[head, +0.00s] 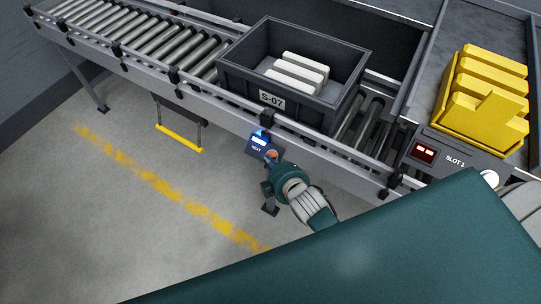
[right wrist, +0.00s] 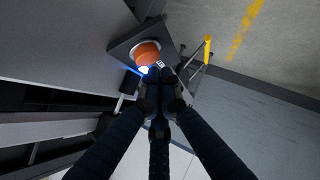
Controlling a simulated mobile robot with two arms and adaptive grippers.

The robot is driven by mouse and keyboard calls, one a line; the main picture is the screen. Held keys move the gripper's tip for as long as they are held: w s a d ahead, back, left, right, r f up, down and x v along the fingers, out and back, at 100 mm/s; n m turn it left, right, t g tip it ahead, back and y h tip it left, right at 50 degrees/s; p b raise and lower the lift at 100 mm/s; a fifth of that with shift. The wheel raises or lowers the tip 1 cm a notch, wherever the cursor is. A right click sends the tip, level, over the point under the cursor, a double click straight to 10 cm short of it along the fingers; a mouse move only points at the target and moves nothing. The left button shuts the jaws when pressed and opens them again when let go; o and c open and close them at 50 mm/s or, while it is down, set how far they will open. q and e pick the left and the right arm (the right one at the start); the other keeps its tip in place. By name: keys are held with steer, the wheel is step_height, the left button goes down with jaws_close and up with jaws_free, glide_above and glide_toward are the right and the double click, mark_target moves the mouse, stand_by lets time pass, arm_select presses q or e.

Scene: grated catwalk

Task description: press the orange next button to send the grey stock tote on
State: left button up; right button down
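The grey stock tote (head: 238,82), labelled S-07, sits on the roller conveyor with several white blocks inside. The control box (head: 252,149) marked NEXT, with a lit blue-white display, hangs on the conveyor's near side rail. Its orange button (head: 272,154) is partly covered by my right gripper (head: 271,162) in the head view. In the right wrist view the orange button (right wrist: 147,53) shows as a round cap. My right gripper's fingers (right wrist: 159,78) are together and empty, tips at the button's lower edge. I cannot tell whether they touch it. My left gripper is not in view.
Empty rollers (head: 150,38) run to the left of the tote. A yellow bar (head: 180,139) hangs below the conveyor. The floor in front is clear, with a worn yellow line.

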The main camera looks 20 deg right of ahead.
steer(key=shift+w+d+f, duration=0.15)
steer(key=shift+d+f, duration=0.05)
steer(key=shift+f, duration=0.05)
